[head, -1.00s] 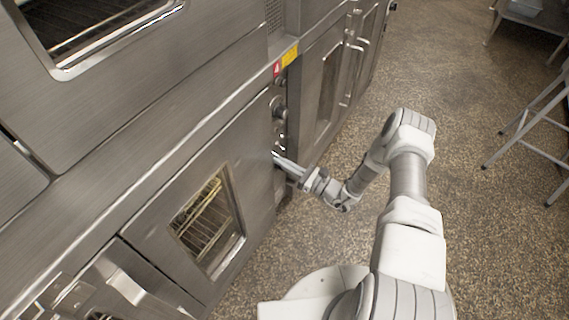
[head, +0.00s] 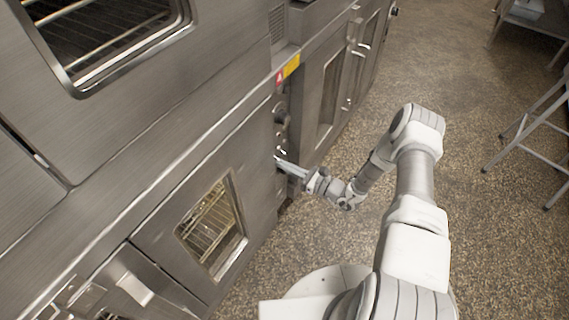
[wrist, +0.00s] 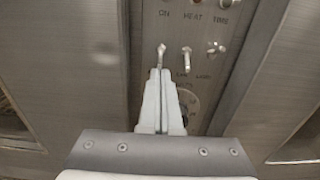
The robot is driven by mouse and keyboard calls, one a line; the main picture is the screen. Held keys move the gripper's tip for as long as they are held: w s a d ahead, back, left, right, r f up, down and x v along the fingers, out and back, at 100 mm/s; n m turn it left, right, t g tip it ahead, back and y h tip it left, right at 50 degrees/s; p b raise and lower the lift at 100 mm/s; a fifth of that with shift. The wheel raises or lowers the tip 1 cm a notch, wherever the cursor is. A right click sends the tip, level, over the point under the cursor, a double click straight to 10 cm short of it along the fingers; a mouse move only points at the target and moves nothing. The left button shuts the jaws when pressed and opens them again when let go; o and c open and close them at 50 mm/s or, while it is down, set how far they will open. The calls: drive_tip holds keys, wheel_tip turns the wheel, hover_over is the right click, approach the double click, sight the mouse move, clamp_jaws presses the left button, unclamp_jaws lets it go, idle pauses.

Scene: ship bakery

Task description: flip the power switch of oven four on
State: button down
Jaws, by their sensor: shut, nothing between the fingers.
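My gripper (wrist: 160,78) is shut and empty, with its fingertips at the lower end of the leftmost toggle switch (wrist: 161,53) on a steel oven control panel (wrist: 146,28). I cannot tell whether they touch. The label under that switch is hidden behind the fingers. A middle toggle (wrist: 187,58) and a right toggle (wrist: 214,48) stand beside it, above small lettering that seems to read FAN and LAMP. In the head view my gripper (head: 280,161) reaches the narrow panel right of the lower oven door. The oven's number is not readable.
A round dial (wrist: 190,103) lies partly behind the fingers. ON, HEAT and TIME are printed above the switches. In the head view, knobs (head: 280,117) sit higher on the panel, under a red and yellow label (head: 288,68). Open floor (head: 330,225) lies to the right, with a metal stool (head: 535,130).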

drive_tip(key=shift+d+r+g+h+p, duration=0.1)
drive_tip(key=shift+r+g+h+p, duration=0.25)
drive_tip(key=shift+p, duration=0.5)
drive_tip(key=g+h+p, duration=0.1)
drive_tip(key=p, duration=0.1)
drive_tip(key=r+g+h+p, duration=0.1)
drive_tip(key=h+p, duration=0.1)
drive_tip(key=p, duration=0.1)
drive_tip(key=r+g+h+p, duration=0.1)
drive_tip(key=p, duration=0.1)
drive_tip(key=shift+s+d+r+h+p, duration=0.1)
drive_tip(key=shift+s+d+h+p, duration=0.1)
drive_tip(key=shift+s+h+p, duration=0.1)
drive_tip(key=shift+r, duration=0.1)
drive_tip(key=shift+w+r+p, duration=0.1)
drive_tip(key=shift+r+p, duration=0.4)
drive_tip(key=shift+r, duration=0.25)
drive_tip(key=shift+r, duration=0.1)
